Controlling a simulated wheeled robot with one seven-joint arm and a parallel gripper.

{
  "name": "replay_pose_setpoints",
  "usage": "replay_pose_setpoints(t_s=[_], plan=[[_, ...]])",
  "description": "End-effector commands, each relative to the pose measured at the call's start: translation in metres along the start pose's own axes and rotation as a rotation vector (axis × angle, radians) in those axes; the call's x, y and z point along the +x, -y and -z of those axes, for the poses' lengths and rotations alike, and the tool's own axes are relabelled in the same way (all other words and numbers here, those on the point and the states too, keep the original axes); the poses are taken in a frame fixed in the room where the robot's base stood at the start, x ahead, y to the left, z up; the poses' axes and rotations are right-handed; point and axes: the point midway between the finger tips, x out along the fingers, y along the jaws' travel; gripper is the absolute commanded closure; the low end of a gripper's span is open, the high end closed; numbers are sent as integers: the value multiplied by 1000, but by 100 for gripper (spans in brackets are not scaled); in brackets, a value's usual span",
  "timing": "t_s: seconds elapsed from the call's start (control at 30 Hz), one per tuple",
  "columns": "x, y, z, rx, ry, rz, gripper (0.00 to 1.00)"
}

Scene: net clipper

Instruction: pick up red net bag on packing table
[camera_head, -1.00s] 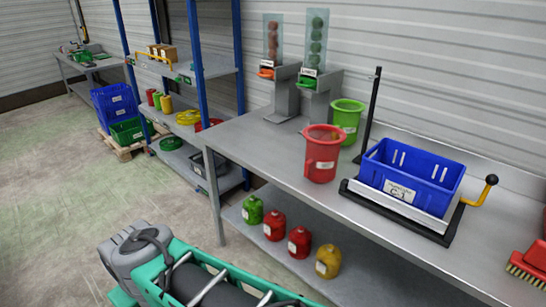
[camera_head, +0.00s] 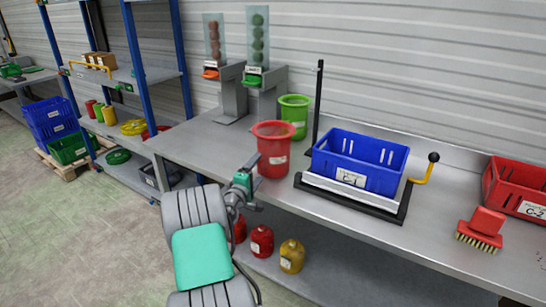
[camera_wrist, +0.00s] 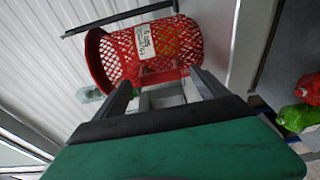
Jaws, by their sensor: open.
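The red net bag (camera_head: 273,156) stands upright on the packing table (camera_head: 205,150), with a wide round rim and a white label. In the wrist view the bag (camera_wrist: 118,58) shows its red mesh, its label and a small red handle-like piece low on its near side. My gripper (camera_head: 254,172) is at the table's front edge, just left of and in front of the bag. In the wrist view my gripper (camera_wrist: 163,84) is open, its two fingers pointing at the bag with the handle piece between or just beyond their tips. I cannot tell whether they touch it.
A green net bag (camera_head: 294,113) stands close behind the red one. A blue crate (camera_head: 360,160) sits in a black-framed stand to the right, with a tall black post (camera_head: 318,100). A red brush (camera_head: 482,228) and red crate (camera_head: 518,190) are farther right. Red and yellow filled bags (camera_head: 291,256) lie below.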

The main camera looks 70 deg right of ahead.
Motion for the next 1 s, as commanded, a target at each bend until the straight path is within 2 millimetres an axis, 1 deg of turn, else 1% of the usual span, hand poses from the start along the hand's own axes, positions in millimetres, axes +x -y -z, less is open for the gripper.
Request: replay_pose_setpoints(t_s=[0.03, 0.13, 0.2, 0.37, 0.4, 1.0], plan=[[10, -2, 0, 0, 2, 1, 16], [24, -1, 0, 1, 1, 1, 16], [27, 0, 0, 1, 1, 1, 16], [27, 0, 1, 2, -1, 2, 16], [27, 0, 1, 2, -1, 2, 18], [26, 0, 2, 3, -1, 2, 67]])
